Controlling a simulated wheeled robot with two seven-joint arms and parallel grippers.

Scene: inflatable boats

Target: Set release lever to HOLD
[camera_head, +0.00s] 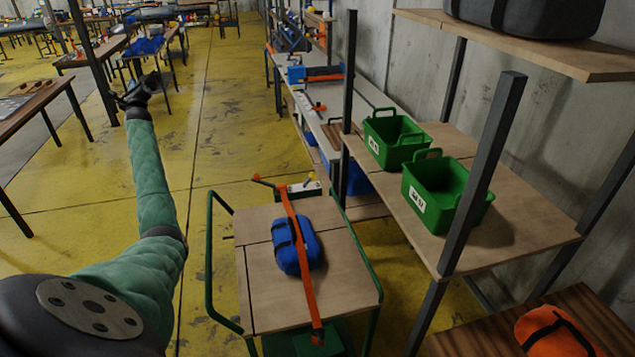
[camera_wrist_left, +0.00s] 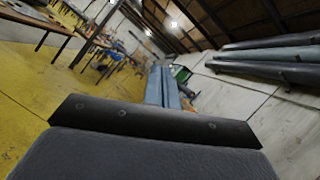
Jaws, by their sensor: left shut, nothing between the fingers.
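My left gripper (camera_head: 139,93) is at the end of my raised green-sleeved arm, left of the cart and well away from it, over the yellow floor. It is shut and empty. In the left wrist view, two blue-grey bars (camera_wrist_left: 162,88) stand side by side beyond a dark bracket; they look like its fingers. A small pale box (camera_head: 302,190) with a yellow knob sits at the cart's far edge. An orange-ended handle (camera_head: 262,181) sticks out left beside it. I cannot tell which is the release lever, and no HOLD mark is readable. My right gripper is not in view.
The wooden-topped cart (camera_head: 262,287) with green rails carries a blue bundle (camera_head: 287,247) under an orange strap (camera_head: 301,238). Right of it, a shelf with dark posts holds two green bins (camera_head: 392,138). An orange bundle (camera_head: 556,333) lies lower right. The floor left of the cart is clear.

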